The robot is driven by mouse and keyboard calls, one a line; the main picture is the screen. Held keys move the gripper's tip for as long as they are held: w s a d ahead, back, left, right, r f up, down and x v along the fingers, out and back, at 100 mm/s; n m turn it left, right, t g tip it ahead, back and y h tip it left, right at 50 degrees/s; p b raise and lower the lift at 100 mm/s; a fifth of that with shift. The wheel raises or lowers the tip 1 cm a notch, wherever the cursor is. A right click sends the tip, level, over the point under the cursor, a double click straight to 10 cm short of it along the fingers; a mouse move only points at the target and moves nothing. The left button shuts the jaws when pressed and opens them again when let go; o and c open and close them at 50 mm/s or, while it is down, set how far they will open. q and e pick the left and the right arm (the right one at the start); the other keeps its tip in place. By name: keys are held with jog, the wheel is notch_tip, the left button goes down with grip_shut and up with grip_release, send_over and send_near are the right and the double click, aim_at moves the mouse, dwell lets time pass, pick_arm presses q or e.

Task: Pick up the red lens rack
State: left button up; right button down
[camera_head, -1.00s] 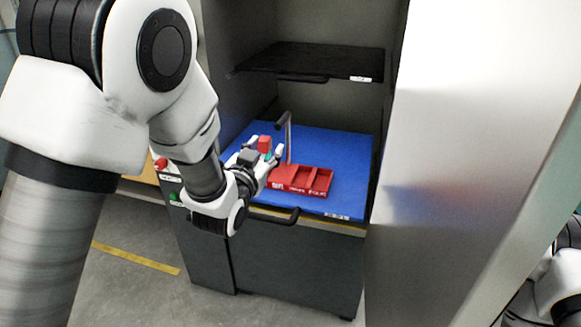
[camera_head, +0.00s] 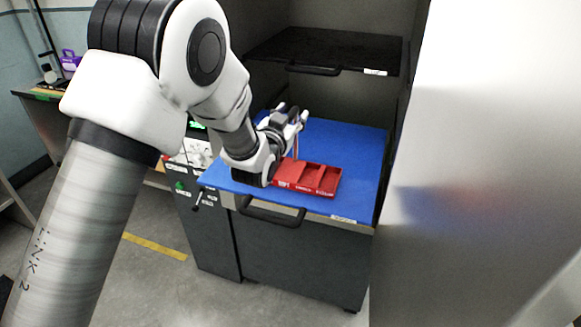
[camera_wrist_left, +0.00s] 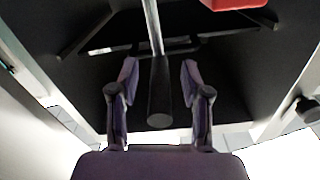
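The red lens rack (camera_head: 318,178) sits on a blue surface (camera_head: 352,165) inside the cabinet. It has open compartments, and its left part is partly hidden by my left gripper. A thin grey rod stands at its back left. My left gripper (camera_head: 299,118) is above the rack's back left, beside the rod's upper part. In the left wrist view the gripper (camera_wrist_left: 160,75) has its fingers apart, with a grey rod with a dark end (camera_wrist_left: 160,105) between them and no clear contact. A red piece (camera_wrist_left: 236,3) shows at that view's top edge. My right gripper is not in view.
A black shelf (camera_head: 325,52) hangs above the blue surface. A dark pull handle (camera_head: 270,214) is at the front edge. A pale cabinet panel (camera_head: 480,150) stands close on the right. The blue surface is bare to the rack's right.

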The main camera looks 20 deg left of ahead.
pick_arm(q)
grip_shut()
jog(key=shift+w, duration=0.1)
